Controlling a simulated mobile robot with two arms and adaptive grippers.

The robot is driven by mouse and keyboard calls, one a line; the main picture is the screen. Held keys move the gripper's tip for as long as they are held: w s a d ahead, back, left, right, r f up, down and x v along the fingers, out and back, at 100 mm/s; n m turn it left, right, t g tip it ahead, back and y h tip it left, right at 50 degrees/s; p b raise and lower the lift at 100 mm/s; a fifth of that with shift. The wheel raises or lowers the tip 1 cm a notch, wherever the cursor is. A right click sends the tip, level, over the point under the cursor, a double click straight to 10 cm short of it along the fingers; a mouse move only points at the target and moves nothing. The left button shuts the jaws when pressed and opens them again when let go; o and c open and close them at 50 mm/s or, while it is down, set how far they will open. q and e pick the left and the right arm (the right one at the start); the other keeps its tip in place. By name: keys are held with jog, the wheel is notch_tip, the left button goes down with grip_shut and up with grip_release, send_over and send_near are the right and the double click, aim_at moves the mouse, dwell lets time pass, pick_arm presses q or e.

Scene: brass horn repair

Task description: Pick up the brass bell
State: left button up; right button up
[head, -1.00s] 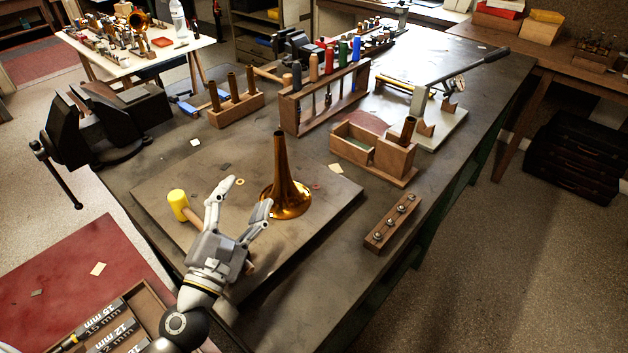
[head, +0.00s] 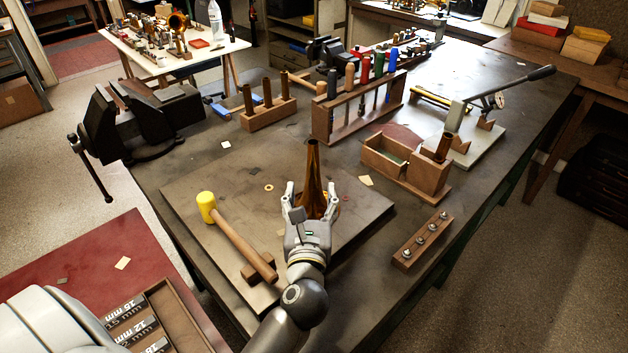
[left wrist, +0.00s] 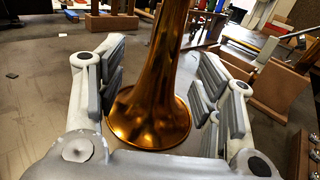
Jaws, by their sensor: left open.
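The brass bell (head: 313,172) stands upright on its flared rim on the board on the workbench, its narrow end up. In the left wrist view the bell (left wrist: 152,105) rises between the fingers, its flare near the palm. My left gripper (head: 307,190) is open, with one finger on each side of the bell. In the left wrist view a gap shows between the finger pads of the left gripper (left wrist: 158,85) and the bell. In the head view the gripper hides part of the flare. My right gripper is not in view.
A yellow-headed mallet (head: 235,232) lies left of the gripper on the board (head: 200,180). A wooden block with studs (head: 422,240) is at right. A wooden box (head: 400,165), a tool rack (head: 350,118) and a vise (head: 150,115) stand farther back.

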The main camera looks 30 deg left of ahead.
aim_at(313, 188)
pick_arm(q)
jog(key=p+x, duration=0.1)
jog(key=x, duration=0.3)
jog(key=shift+w+p, duration=0.3)
jog(key=shift+w, duration=0.15)
jog(key=shift+w+a+f, duration=0.1)
jog(key=shift+w+a, duration=0.1)
jog(key=shift+w, duration=0.05)
jog(key=shift+s, duration=0.1)
jog(key=shift+c, duration=0.5)
jog(key=c, duration=1.2)
